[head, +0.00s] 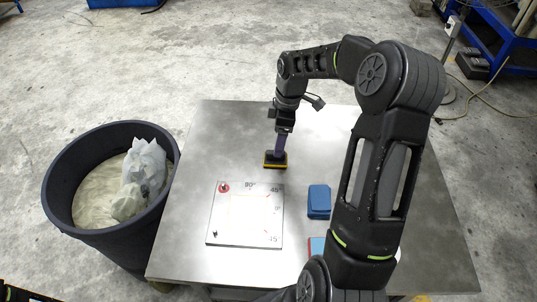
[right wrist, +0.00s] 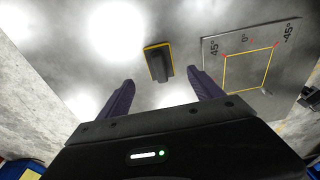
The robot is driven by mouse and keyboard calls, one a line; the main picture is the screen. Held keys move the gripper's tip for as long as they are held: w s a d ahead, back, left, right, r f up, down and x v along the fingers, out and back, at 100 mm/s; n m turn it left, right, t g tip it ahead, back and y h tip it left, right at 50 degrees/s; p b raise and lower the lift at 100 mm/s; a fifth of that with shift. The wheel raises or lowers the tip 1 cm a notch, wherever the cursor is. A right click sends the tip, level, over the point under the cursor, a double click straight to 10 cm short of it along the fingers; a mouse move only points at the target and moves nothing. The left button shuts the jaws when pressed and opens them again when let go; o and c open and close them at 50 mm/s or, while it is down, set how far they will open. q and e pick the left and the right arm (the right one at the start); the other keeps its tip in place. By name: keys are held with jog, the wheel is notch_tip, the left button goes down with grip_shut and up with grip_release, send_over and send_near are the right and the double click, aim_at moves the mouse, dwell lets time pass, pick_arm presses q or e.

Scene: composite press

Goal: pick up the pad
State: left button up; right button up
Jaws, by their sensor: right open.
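The pad (head: 275,160), black with a yellow edge, lies on the metal table behind the marked white board. It also shows in the right wrist view (right wrist: 158,62), with a dark raised grip on top. My right gripper (head: 280,150) reaches down over the pad, its purple fingers hiding part of it in the head view. In the right wrist view my right gripper (right wrist: 160,77) is open, with the pad ahead between the lines of its two fingers and nothing held.
The white board (head: 218,215) with angle marks lies in front of the pad. A blue block (head: 318,201) is to its right; another blue and red item (head: 316,245) is partly hidden by my arm. A black bin (head: 62,218) with crumpled pale material stands left of the table.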

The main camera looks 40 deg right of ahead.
jog(key=shift+w+a+f, duration=0.1)
jog(key=shift+f, duration=1.2)
jog(key=f, duration=0.3)
jog(key=f+p, duration=0.1)
jog(key=f, duration=0.1)
jog(key=shift+w+a, duration=0.25)
jog(key=shift+a, duration=0.05)
jog(key=shift+c, duration=0.4)
jog(key=c, duration=1.4)
jog(key=shift+r, duration=0.1)
notch_tip(320, 180, up, 10)
jog(key=shift+f+b, duration=0.1)
jog(key=shift+b, duration=0.25)
